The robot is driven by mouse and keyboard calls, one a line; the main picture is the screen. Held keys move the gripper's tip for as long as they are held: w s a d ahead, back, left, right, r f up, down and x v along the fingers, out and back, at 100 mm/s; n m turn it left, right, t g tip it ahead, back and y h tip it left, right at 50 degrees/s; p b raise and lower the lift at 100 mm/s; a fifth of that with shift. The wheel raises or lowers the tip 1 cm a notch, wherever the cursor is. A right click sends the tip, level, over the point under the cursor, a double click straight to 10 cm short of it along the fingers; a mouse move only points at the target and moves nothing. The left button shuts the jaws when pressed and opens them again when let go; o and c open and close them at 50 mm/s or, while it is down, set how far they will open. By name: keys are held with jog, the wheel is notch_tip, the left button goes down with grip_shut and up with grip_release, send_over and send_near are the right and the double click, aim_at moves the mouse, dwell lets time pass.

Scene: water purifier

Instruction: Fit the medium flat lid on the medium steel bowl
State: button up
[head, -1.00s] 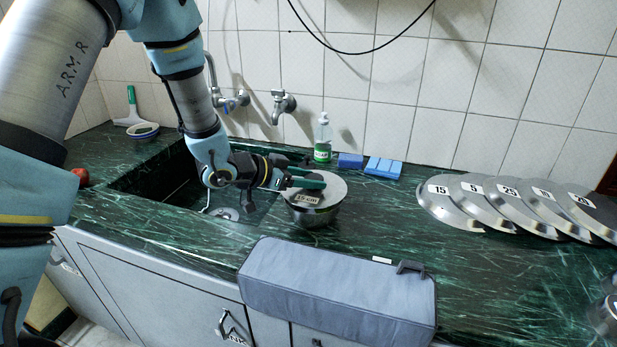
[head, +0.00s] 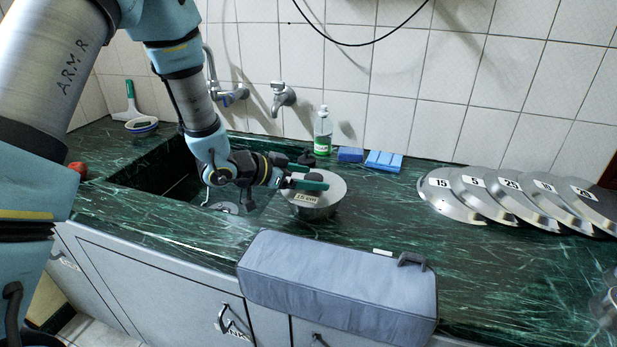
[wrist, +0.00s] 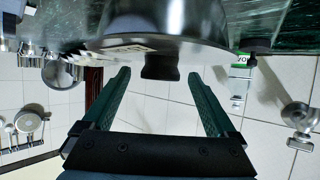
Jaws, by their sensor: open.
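The steel bowl (head: 311,214) stands on the counter just right of the sink. A flat steel lid (head: 333,188) lies over its mouth, roughly level. Whether its rim is fully seated all round I cannot tell. My gripper (head: 317,177) is open over the lid, its green fingers pointing right. The wrist view is upside down. It shows the bowl (wrist: 175,18) at the top, the lid's edge (wrist: 190,42) and the black knob (wrist: 160,68) between my spread gripper fingers (wrist: 158,74), with a gap on each side. A "15 cm" label (head: 305,199) shows at the front.
Several numbered lids (head: 450,200) lean fanned out at the right. A grey padded block (head: 335,285) lies at the front edge. A soap bottle (head: 322,135) and blue sponges (head: 383,161) stand behind. The sink (head: 160,182) is left.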

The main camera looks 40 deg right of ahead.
jog(key=b+v, duration=0.2)
jog(key=v, duration=0.9)
jog(key=shift+d+f, duration=0.1)
